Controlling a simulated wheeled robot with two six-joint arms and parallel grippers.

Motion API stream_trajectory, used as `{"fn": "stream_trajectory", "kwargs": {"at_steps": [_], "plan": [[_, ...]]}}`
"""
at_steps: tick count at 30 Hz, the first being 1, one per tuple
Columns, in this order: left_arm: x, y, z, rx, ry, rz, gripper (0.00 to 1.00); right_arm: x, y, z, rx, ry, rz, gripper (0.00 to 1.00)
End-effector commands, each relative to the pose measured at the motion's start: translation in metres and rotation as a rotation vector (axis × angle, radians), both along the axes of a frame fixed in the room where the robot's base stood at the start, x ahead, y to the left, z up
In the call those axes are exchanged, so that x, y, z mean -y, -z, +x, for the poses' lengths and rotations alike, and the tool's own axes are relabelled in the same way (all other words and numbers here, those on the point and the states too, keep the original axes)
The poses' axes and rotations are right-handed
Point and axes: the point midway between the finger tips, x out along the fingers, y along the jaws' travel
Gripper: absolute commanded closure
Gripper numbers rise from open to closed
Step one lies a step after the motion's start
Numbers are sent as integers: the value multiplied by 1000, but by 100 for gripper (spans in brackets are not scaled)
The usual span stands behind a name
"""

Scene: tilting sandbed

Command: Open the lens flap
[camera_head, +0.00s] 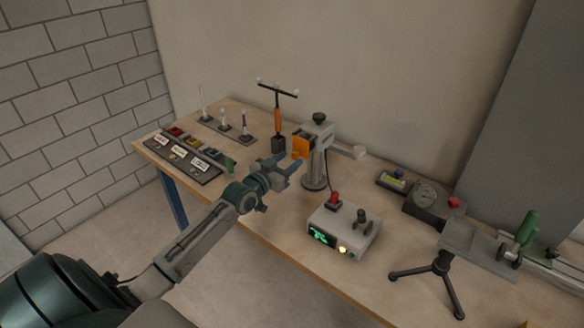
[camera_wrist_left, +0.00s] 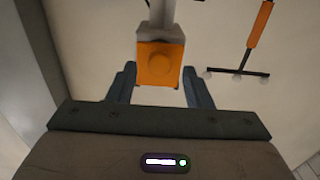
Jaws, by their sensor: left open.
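The lens flap (camera_head: 301,146) is an orange plate on the front of a grey device head on a post (camera_head: 316,168). In the left wrist view the orange flap (camera_wrist_left: 160,64) is square with a round mark, and it covers the front of the head. My left gripper (camera_head: 289,164) is open, with its blue fingers pointing at the flap. In the wrist view the fingers (camera_wrist_left: 160,86) stand to either side of the flap's lower part, with nothing clearly held between them. I cannot tell whether they touch it. My right gripper is not in view.
A control box (camera_head: 343,231) with a green display and red knob stands right of the post. An orange-handled T-shaped stand (camera_head: 278,118) is behind left. A tray of labelled samples (camera_head: 183,157) lies left. A tripod (camera_head: 440,265) and gauge unit (camera_head: 428,200) are right.

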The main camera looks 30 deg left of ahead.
Motion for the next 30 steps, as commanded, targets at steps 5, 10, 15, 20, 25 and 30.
{"fn": "stream_trajectory", "kwargs": {"at_steps": [5,10,15,20,25,30], "plan": [[1,3,16,1,-1,1,54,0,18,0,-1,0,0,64],[2,1,22,0,0,0,54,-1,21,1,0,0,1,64],[2,0,23,-1,0,0,54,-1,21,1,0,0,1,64],[2,0,23,-1,0,0,66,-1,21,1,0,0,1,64],[2,0,23,-1,0,0,99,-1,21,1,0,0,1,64],[2,0,23,-2,0,0,100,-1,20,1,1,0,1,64]]}}
